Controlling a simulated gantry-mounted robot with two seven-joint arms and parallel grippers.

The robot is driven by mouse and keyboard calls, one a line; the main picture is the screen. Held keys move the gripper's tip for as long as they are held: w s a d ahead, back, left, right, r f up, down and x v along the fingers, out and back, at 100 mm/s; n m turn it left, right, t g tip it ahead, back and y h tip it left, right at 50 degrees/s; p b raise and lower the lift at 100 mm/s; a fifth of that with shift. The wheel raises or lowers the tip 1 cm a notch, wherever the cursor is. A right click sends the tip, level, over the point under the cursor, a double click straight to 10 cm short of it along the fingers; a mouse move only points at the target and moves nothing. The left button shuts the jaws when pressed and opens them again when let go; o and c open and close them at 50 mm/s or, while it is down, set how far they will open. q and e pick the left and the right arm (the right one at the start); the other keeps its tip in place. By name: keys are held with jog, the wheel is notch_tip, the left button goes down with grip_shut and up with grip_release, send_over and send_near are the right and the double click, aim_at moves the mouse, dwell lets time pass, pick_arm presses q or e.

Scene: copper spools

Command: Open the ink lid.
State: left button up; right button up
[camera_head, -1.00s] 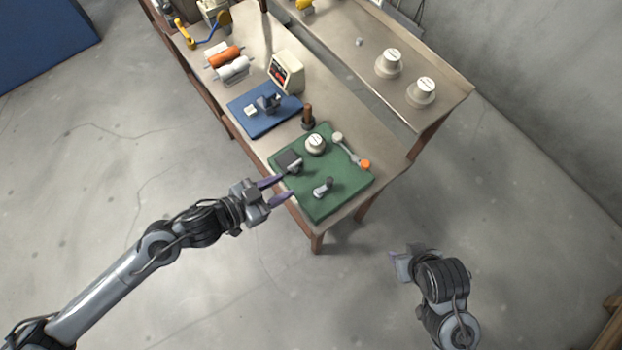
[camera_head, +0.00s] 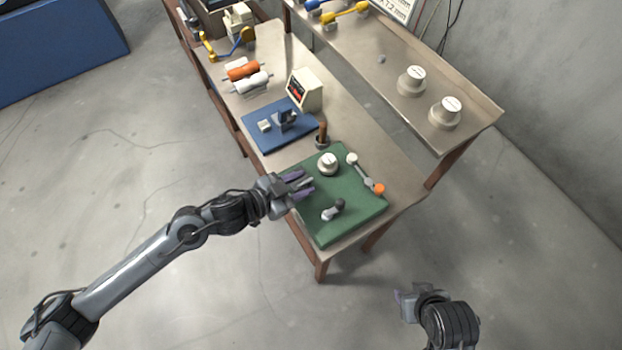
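The ink lid seems to be the small dark-and-grey piece (camera_head: 306,183) on the left side of the green mat (camera_head: 355,222). It is mostly hidden by my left gripper (camera_head: 299,185). The purple fingers of the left gripper are apart, one on either side of the grey part of this piece. I cannot tell whether they touch it. My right gripper (camera_head: 403,301) hangs over the floor at the lower right, away from the table. Its fingers are too small and turned to read.
The mat also holds a white round weight (camera_head: 328,163), a grey stamp-like piece (camera_head: 333,210) and an orange-tipped tool (camera_head: 367,174). A dark-brown handle (camera_head: 322,134) stands behind the mat. A blue mat (camera_head: 262,139) lies farther back. The right shelf holds white knobbed weights (camera_head: 411,81).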

aim_at(310, 180)
pick_arm(q)
jog(key=shift+x, duration=1.8)
grip_shut()
